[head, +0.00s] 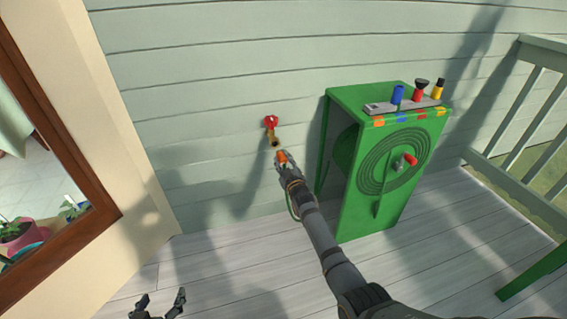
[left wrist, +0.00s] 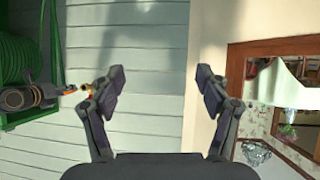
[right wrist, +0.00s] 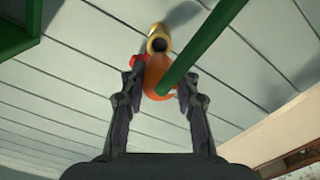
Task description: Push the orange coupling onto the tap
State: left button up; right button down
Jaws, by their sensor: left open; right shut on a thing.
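The tap (head: 274,139) has a brass spout and a red handle and sticks out of the pale green wall. My right gripper (head: 283,160) is shut on the orange coupling (head: 282,156), just below and right of the spout. In the right wrist view the coupling (right wrist: 154,76) sits between the fingers, partly hidden by the green hose, with the brass spout (right wrist: 158,40) just beyond it. I cannot tell whether coupling and spout touch. My left gripper (head: 160,304) is open and empty, low at the left, and also shows in the left wrist view (left wrist: 160,85).
A green hose reel cabinet (head: 345,205) stands right of the tap. On its top a grey holder (head: 381,108) carries blue, red and yellow fittings. A wood-framed window (head: 75,150) is at the left and a railing (head: 520,125) at the right. The deck is mostly clear.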

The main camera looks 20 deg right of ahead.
aim_at(279, 151)
pick_arm(q)
jog(key=w+r+t+b, duration=0.1)
jog(key=w+r+t, duration=0.2)
jog(key=r, duration=0.4)
jog(key=w+r+t+b, duration=0.1)
jog(key=w+r+t, duration=0.25)
jog(key=r, duration=0.35)
pick_arm(e)
jog(key=shift+w, duration=1.35)
jog(key=shift+w+b, duration=0.4)
jog(key=shift+b, duration=0.2)
pick_arm(q)
jog(key=s+r+t, duration=0.2)
jog(key=r+t, duration=0.2)
jog(key=r, duration=0.4)
jog(key=s+r+m+t+h, duration=0.1)
jog(key=r+t, duration=0.3)
jog(key=r, duration=0.4)
jog(key=shift+s+a, duration=0.2)
jog(key=shift+s, duration=0.55)
pick_arm(e)
jog(key=shift+w, duration=0.15)
pick_arm(q)
jog(key=shift+f+b, duration=1.85)
pick_arm(e)
jog(key=shift+w, duration=1.5)
